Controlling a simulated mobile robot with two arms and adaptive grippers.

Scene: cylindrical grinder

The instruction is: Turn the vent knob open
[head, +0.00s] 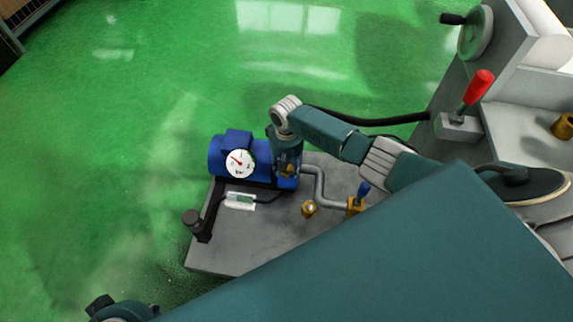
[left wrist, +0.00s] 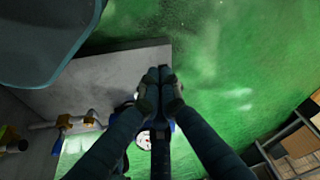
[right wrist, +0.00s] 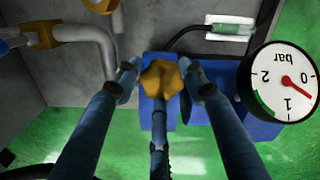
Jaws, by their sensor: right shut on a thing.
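The vent knob (right wrist: 161,80) is a yellow lobed knob in front of the blue pump body in the right wrist view. My right gripper (right wrist: 160,82) is shut on it, with a finger on either side and one below. In the head view, my right gripper (head: 286,166) is at the right end of the blue pump (head: 220,152) and mostly covers the knob. My left gripper (left wrist: 160,76) has its fingertips together, with nothing visible between them. Part of the left arm shows at the bottom left of the head view.
A white pressure gauge (right wrist: 286,82) on the pump has its red needle between 0 and 1 bar. Grey pipe (head: 322,190), a blue-handled valve (head: 362,190) and a black lever (head: 199,224) stand on the grey plate (head: 230,255). Green floor is clear to the left.

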